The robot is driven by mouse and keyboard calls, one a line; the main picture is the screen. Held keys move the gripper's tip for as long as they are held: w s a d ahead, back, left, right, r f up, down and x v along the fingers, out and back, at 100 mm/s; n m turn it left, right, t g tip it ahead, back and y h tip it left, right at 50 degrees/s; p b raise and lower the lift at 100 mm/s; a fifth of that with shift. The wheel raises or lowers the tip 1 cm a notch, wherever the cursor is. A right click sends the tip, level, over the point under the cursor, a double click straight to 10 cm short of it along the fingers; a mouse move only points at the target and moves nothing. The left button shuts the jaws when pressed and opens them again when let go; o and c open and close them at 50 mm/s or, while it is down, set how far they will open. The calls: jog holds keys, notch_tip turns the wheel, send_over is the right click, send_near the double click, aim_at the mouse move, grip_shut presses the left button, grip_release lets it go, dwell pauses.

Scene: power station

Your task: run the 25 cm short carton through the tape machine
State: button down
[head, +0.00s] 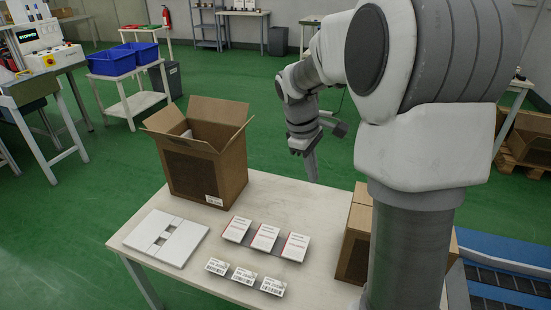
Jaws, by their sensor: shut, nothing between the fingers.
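An open brown carton (204,165) stands upright at the back left of the table, flaps up, with a white label low on its front. Something pale shows inside, but most of its inside is hidden. A second brown carton (358,222) with its top closed stands at the table's right, partly hidden behind my arm. I cannot tell which carton is the 25 cm short one. My gripper (312,178) hangs beyond the table's back edge, between the cartons, shut and empty, apart from both. No machine is clearly recognisable as the tape machine.
A pale table (290,197) holds white boxes (265,237), small labelled pieces (243,275) and a white insert (165,237). A blue-sided roller conveyor (505,283) lies at right. A machine with a "STOPPED" display (38,35) and blue bins (111,62) are at left.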

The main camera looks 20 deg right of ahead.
jog(key=w+d+f+n+g+b, duration=0.1)
jog(key=w+d+f+n+b, duration=0.15)
jog(key=f, duration=0.65)
jog(key=w+d+f+n+g+b, duration=0.1)
jog(key=w+d+f+b, duration=0.2)
jog(key=f, duration=0.5)
jog(key=s+d+f+b, duration=0.3)
jog(key=d+f, duration=0.3)
jog(key=f, duration=0.3)
jog(key=shift+s+d+f+b, duration=0.2)
jog(key=shift+s+f+b, duration=0.15)
jog(key=shift+s, duration=0.35)
jog(key=shift+m, duration=0.25)
jog(key=s+d+p, duration=0.9)
jog(key=s+d, duration=0.3)
jog(key=d, duration=0.4)
jog(key=shift+s+d, duration=0.2)
